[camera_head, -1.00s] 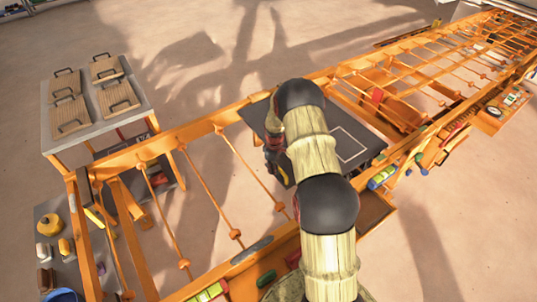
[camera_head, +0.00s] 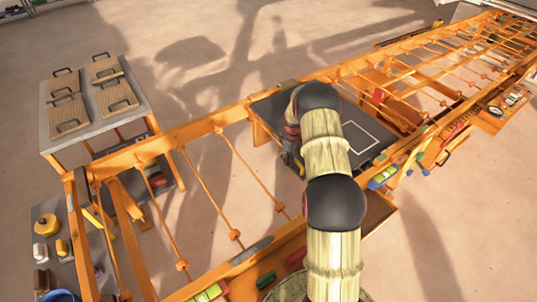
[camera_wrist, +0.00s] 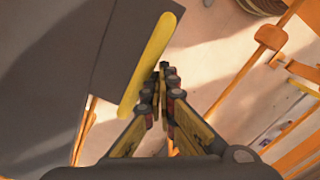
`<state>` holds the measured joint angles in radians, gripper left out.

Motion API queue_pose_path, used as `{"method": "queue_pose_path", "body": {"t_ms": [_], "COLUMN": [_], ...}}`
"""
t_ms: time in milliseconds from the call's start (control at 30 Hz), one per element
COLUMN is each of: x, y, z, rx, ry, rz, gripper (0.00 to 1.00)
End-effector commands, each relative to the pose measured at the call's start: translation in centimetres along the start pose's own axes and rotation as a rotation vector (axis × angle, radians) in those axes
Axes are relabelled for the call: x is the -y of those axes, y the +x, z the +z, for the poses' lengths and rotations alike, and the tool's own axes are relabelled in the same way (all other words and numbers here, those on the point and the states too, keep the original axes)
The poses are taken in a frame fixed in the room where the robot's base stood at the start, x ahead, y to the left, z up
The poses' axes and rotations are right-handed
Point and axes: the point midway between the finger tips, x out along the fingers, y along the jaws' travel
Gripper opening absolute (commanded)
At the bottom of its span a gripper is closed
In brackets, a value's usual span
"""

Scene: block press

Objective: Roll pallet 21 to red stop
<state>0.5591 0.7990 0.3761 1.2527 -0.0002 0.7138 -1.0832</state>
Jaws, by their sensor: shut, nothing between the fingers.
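A dark grey flat pallet (camera_head: 385,132) with a white outlined rectangle lies across the orange roller frame in the head view. No number is readable on it. In the wrist view a dark slab (camera_wrist: 50,60) with a yellow strip (camera_wrist: 150,65) along its edge fills the left side. My gripper (camera_wrist: 163,72) is shut and empty, its fingertips close beside the yellow strip; contact cannot be told.
The orange frame (camera_head: 205,127) runs from lower left to upper right, with open gaps between thin rods. A grey table (camera_head: 97,97) with several handled wooden boards stands at left. Toys and tools lie on side shelves (camera_head: 490,113).

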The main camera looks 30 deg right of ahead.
Motion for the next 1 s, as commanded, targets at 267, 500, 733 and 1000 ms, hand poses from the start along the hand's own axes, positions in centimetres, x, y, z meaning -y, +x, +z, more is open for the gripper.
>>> {"method": "queue_pose_path", "body": {"t_ms": [267,500,733,1000], "x": [-2.3,-4.2,-6.0,-6.7], "y": [0.1,0.1,0.1,0.0], "z": [1.3,2.4,3.4,3.9], "rx": [0.0,0.0,-0.001,0.0], "ry": [0.001,0.002,0.003,0.0], "rz": [0.001,0.001,0.002,0.0], "gripper": [0.0,0.0,0.0,0.0]}}
